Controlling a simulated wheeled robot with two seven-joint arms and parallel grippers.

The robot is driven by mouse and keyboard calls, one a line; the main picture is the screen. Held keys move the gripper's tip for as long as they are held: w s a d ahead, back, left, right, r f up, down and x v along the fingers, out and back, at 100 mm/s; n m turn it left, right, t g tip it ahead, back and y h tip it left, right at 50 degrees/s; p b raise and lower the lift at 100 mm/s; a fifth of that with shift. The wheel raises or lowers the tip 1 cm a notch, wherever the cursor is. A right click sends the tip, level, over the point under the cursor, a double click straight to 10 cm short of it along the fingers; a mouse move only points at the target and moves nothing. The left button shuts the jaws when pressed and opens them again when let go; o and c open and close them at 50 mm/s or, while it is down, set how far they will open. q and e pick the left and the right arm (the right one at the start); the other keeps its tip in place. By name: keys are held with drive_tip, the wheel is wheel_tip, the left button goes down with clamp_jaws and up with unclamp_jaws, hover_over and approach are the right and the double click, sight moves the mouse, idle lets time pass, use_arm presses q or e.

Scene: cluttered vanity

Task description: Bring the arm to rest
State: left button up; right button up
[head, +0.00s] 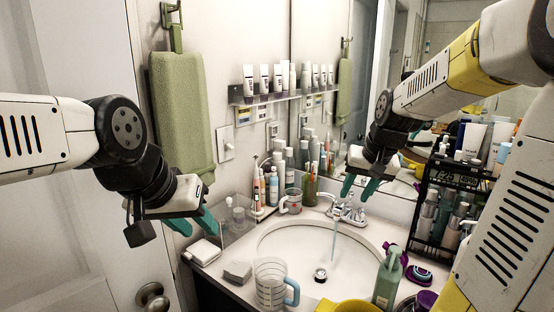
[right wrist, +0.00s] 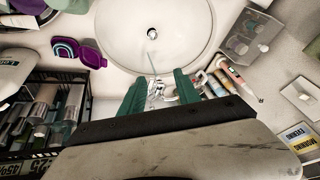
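My right gripper (head: 360,187) hangs above the back of the sink, over the faucet (head: 347,210). In the right wrist view its two teal fingers (right wrist: 160,90) stand apart with nothing between them, and the faucet shows beyond the gap. My left gripper (head: 193,223) is at the left, in front of the wall and above the counter's left end. Its teal fingers look spread, and I see nothing held in them.
Water runs into the sink (head: 285,245). A measuring cup (head: 270,285) and a green pump bottle (head: 387,280) stand at the front. A black rack (head: 440,215) of bottles is at the right. A green towel (head: 180,105) hangs left.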

drive_tip(key=s+a+r+n, duration=0.1)
drive_tip(key=s+a, duration=0.2)
drive_tip(key=s, duration=0.6)
drive_tip(key=s+a+r+n+t, duration=0.1)
drive_tip(key=s+a+r, duration=0.1)
drive_tip(key=s, duration=0.7)
drive_tip(key=shift+s+a+y, duration=0.35)
drive_tip(key=shift+a+y, duration=0.05)
drive_tip(key=shift+a, duration=0.15)
drive_tip(key=shift+d, duration=0.1)
